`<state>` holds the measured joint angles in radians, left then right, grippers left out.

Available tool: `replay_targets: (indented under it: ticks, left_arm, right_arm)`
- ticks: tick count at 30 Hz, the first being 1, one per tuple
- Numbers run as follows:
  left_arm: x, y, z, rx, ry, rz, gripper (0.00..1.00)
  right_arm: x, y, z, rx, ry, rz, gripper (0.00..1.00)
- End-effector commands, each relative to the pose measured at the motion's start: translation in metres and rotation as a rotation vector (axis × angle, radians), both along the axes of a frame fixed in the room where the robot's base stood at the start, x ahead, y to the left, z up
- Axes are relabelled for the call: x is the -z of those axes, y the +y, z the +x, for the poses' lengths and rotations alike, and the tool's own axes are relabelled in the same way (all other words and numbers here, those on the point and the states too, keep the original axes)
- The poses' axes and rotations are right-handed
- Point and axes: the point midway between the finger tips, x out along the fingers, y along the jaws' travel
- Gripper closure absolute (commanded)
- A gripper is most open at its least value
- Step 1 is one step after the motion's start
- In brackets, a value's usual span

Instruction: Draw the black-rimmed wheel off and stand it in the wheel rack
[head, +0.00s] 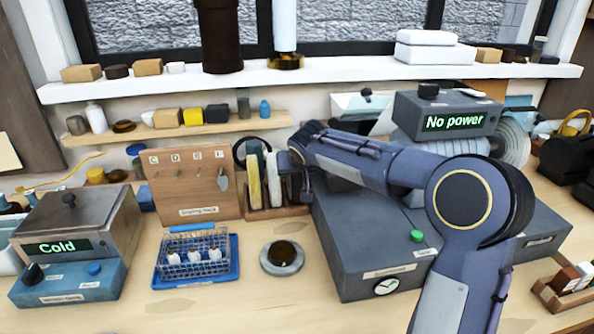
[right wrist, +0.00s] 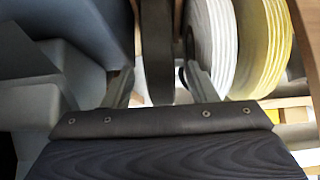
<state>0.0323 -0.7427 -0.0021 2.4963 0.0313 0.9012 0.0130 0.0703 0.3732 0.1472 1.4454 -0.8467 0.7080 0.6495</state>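The wooden wheel rack (head: 263,214) stands at the middle back of the bench, with yellow and white wheels upright in it. In the right wrist view a dark wheel (right wrist: 156,45), seen edge-on, stands upright beside a white wheel (right wrist: 207,40) and a yellow wheel (right wrist: 265,45). My right gripper (right wrist: 160,78) is open, its fingers on either side of the dark wheel with small gaps showing. In the head view my right arm reaches left to the rack and hides the fingertips and much of the dark wheel. My left gripper is out of view.
A grey machine (head: 365,255) with a green button stands right of the rack, partly under my right arm. A "No power" display box (head: 447,115) is behind.

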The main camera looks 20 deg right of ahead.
Motion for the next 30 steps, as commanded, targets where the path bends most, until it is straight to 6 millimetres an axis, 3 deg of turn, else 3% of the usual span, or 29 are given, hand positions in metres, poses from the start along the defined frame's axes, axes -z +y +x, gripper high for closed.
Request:
replay_targets:
  ticks: [8, 21, 30]
  left_arm:
    - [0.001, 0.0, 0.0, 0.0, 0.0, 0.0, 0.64]
    - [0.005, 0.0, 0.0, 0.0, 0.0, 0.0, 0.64]
    - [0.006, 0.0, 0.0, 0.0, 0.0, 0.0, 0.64]
  right_arm:
    - [-0.002, 0.001, -0.002, 0.0, 0.0, 0.0, 0.48]
    - [-0.05, 0.012, -0.045, 0.0, -0.001, 0.0, 0.48]
    - [-0.057, 0.014, -0.052, 0.0, 0.001, 0.0, 0.48]
